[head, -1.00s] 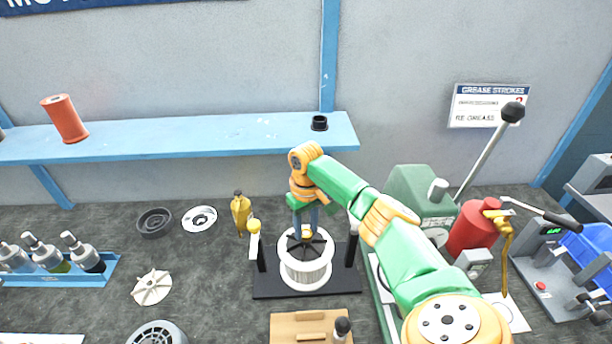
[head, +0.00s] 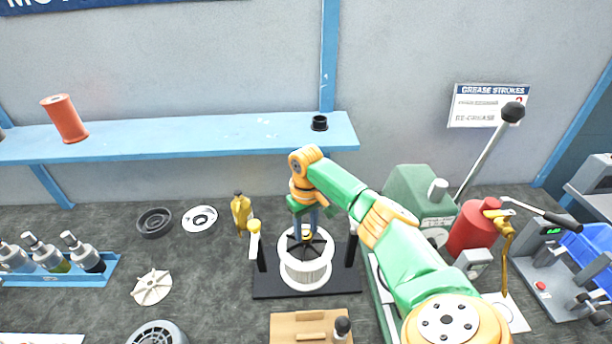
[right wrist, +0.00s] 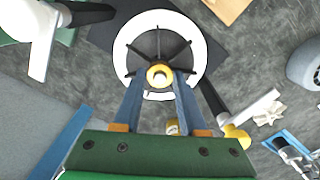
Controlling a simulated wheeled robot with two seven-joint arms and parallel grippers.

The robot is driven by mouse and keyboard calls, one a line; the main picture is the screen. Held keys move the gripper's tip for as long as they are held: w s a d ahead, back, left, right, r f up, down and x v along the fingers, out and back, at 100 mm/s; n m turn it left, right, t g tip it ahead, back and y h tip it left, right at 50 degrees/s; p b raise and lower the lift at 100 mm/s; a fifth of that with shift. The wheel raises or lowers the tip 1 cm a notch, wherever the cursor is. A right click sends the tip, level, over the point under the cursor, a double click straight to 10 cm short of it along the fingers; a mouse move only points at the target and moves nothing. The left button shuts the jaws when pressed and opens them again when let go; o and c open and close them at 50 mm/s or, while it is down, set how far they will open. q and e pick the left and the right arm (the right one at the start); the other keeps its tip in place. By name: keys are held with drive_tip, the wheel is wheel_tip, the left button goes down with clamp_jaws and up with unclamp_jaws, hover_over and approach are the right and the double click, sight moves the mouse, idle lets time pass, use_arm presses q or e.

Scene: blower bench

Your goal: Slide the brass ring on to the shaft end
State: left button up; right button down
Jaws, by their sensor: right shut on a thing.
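The brass ring (right wrist: 160,75) is between the fingertips of my right gripper (right wrist: 160,82), which is shut on it. In the right wrist view the ring lies over the middle of a white round blower housing with dark radial spokes (right wrist: 181,48). A pale round end shows inside the ring's hole; I cannot tell whether the ring is around the shaft or just above it. In the head view my right gripper (head: 307,228) points down over the white housing (head: 305,275), which stands on a black base (head: 345,284). My left gripper is not in view.
A yellow-topped post (head: 254,240) stands left of the housing and a yellow bottle (head: 240,212) behind it. A wooden block (head: 284,325) lies in front. A green press (head: 411,190) and red canister (head: 470,232) stand right. The blue shelf (head: 200,135) crosses behind.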

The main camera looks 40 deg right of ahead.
drive_tip(key=shift+c, duration=1.9)
unclamp_jaws()
wheel_tip(320, 180, up, 7)
drive_tip(key=shift+r+b, duration=0.1)
drive_tip(key=shift+b, duration=0.65)
